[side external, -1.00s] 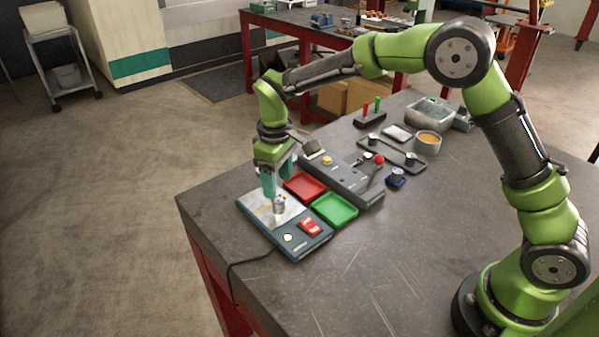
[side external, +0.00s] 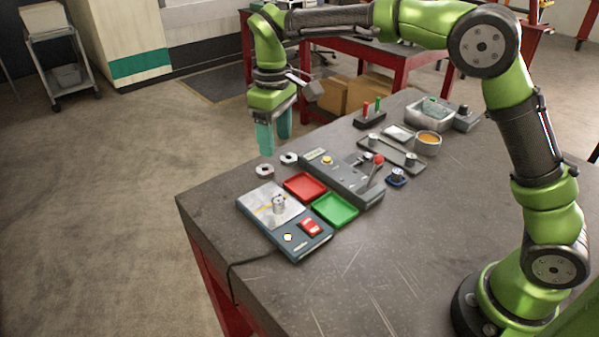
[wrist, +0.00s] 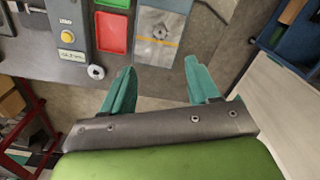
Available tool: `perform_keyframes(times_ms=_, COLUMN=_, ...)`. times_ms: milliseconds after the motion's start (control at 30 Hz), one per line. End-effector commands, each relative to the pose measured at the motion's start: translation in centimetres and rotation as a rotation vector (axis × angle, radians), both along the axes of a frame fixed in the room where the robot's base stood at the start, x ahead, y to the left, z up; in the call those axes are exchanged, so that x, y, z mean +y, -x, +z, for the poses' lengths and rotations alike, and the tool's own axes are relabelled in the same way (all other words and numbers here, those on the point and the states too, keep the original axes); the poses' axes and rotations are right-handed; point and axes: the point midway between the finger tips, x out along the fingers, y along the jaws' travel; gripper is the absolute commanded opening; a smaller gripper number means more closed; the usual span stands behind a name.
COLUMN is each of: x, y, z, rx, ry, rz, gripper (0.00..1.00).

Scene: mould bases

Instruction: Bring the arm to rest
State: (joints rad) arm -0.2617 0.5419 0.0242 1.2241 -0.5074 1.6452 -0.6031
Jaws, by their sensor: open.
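My gripper (side external: 273,138) hangs in the air above the far left edge of the table, fingers pointing down. Its two teal fingers are apart with nothing between them; they also show spread and empty in the wrist view (wrist: 163,82). In the side view the gripper is well clear of the table top (side external: 350,285). A metal cylindrical part (side external: 279,206) stands on the light plate of the blue-grey device (side external: 268,232), apart from the gripper.
A red tray (side external: 304,187) and a green tray (side external: 335,210) lie beside the grey control box (side external: 340,178), which has a red-knobbed lever. Two small metal rings (side external: 265,171) lie near the table's left edge. A grey tub (side external: 430,112) and an orange-filled cup (side external: 428,142) stand farther back.

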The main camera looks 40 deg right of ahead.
Motion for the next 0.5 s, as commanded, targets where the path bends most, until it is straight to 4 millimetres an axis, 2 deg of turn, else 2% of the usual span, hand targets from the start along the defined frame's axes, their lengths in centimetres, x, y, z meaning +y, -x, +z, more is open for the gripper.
perform_keyframes(times_ms=67, x=0.0, y=-0.4, z=-0.1, rx=-0.018, ry=-0.001, rz=-0.022, gripper=0.60)
perform_keyframes(times_ms=100, x=0.1, y=-0.2, z=-1.0, rx=-0.014, ry=-0.004, rz=-0.041, gripper=0.60)
perform_keyframes(times_ms=167, x=0.0, y=0.5, z=-1.7, rx=-0.011, ry=-0.011, rz=-0.069, gripper=0.60)
perform_keyframes(times_ms=233, x=-0.5, y=1.7, z=-1.6, rx=-0.028, ry=-0.029, rz=-0.113, gripper=0.60)
perform_keyframes(times_ms=367, x=-2.1, y=4.8, z=-0.2, rx=-0.085, ry=-0.082, rz=-0.224, gripper=0.60)
perform_keyframes(times_ms=500, x=-4.2, y=8.9, z=1.6, rx=-0.163, ry=-0.151, rz=-0.352, gripper=0.60)
